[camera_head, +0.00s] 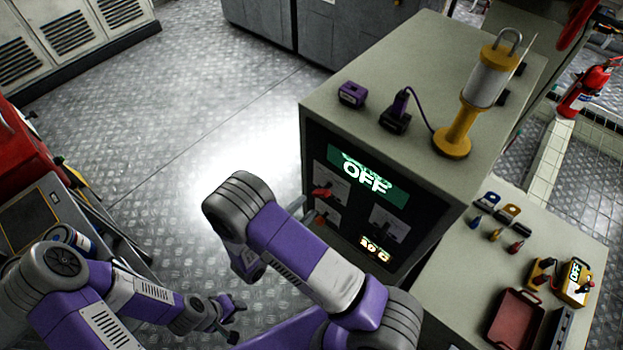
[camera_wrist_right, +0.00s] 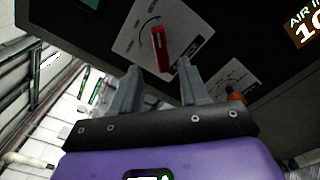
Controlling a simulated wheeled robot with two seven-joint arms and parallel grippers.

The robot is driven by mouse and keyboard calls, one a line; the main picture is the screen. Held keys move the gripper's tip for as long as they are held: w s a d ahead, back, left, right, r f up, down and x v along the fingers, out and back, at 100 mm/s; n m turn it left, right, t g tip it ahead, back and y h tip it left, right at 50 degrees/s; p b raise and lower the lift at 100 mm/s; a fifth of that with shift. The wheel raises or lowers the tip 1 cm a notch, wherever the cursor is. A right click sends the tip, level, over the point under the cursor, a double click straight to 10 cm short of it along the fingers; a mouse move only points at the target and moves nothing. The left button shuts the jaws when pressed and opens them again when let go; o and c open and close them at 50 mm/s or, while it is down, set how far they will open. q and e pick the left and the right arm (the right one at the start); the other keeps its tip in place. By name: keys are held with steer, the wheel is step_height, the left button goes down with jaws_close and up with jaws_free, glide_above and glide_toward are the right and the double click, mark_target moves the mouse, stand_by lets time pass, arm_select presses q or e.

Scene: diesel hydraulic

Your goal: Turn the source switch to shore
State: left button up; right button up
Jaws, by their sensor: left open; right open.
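A rotary switch with a red handle (camera_head: 322,191) sits on a pale plate on the dark front panel of the cabinet, below a lit sign reading OFF (camera_head: 366,177). The right wrist view shows this red handle (camera_wrist_right: 160,48) close up, standing nearly upright on its plate; I cannot read its label. My right gripper (camera_wrist_right: 158,68) is open, its fingers below and to either side of the handle, with nothing between them. In the head view my right arm mostly hides that gripper. My left gripper (camera_head: 238,322) is open and empty, low over the floor, away from the panel.
A second switch plate (camera_head: 388,224) is right of the red switch, above a small lit readout (camera_head: 375,249). A yellow lamp (camera_head: 455,133) and purple parts stand on the cabinet top. A lower bench holds a red tray (camera_head: 515,318). The floor left of the cabinet is clear.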

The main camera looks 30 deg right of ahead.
mark_target(319, 197)
steer(key=x, duration=0.7)
steer(key=shift+s+d+r, duration=0.1)
steer(key=shift+s+d, duration=0.15)
steer(key=shift+s, duration=0.05)
jaws_close()
